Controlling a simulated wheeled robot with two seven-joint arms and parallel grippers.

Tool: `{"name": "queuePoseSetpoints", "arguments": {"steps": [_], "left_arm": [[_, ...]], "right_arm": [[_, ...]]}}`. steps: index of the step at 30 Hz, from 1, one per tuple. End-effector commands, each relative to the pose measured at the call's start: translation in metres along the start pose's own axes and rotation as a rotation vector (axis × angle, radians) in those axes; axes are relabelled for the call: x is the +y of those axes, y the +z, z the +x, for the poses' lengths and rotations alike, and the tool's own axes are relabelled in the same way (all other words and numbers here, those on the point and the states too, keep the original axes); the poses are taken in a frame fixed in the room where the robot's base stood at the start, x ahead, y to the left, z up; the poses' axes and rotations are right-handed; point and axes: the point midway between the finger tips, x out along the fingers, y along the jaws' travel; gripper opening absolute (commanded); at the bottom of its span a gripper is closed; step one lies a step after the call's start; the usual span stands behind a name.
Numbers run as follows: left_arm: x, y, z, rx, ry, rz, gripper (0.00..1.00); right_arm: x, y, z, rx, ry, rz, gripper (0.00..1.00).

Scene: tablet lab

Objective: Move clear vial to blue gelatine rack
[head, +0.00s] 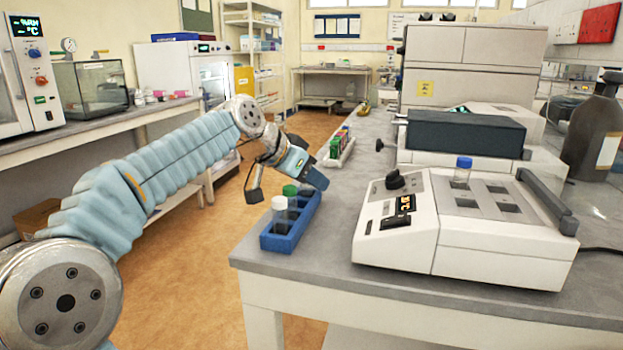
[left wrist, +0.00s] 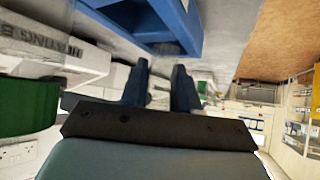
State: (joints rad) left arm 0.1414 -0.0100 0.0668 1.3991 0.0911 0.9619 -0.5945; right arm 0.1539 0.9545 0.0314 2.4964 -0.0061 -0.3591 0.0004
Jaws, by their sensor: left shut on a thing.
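The blue rack (head: 290,235) stands on the left edge of the grey bench. It holds a white-capped vial (head: 279,214) and a green-capped vial (head: 290,197). My left gripper (head: 314,181) is low over the rack's far end, just behind the green cap. In the left wrist view the two dark fingers (left wrist: 161,88) reach towards the blue rack (left wrist: 165,22), and a green cap (left wrist: 25,105) is close on the left. The gripper is shut on what I take to be the clear vial, which hardly shows between the fingers. My right gripper is out of view.
A white heating block (head: 470,225) stands right of the rack, with a blue-capped vial (head: 462,172) in it. A row of coloured items (head: 341,146) lies farther back. Bare bench (head: 325,240) separates rack and heating block.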

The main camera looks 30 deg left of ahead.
Motion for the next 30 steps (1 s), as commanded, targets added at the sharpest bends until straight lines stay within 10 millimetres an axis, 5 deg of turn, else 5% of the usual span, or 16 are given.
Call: {"name": "queuePoseSetpoints", "arguments": {"steps": [20, 21, 25, 30], "left_arm": [[0.000, 0.011, 0.009, -0.006, 0.002, -0.001, 0.00], [0.000, 0.011, 0.009, -0.008, 0.002, -0.001, 0.34], [0.000, 0.011, 0.009, -0.007, 0.002, -0.002, 0.54], [0.000, 0.010, 0.008, -0.004, 0.001, -0.001, 0.55]], "right_arm": [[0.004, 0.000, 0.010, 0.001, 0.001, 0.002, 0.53], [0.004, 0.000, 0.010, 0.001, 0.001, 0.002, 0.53], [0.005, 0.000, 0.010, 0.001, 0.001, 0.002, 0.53], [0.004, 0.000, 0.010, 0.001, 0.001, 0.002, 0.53]]}}
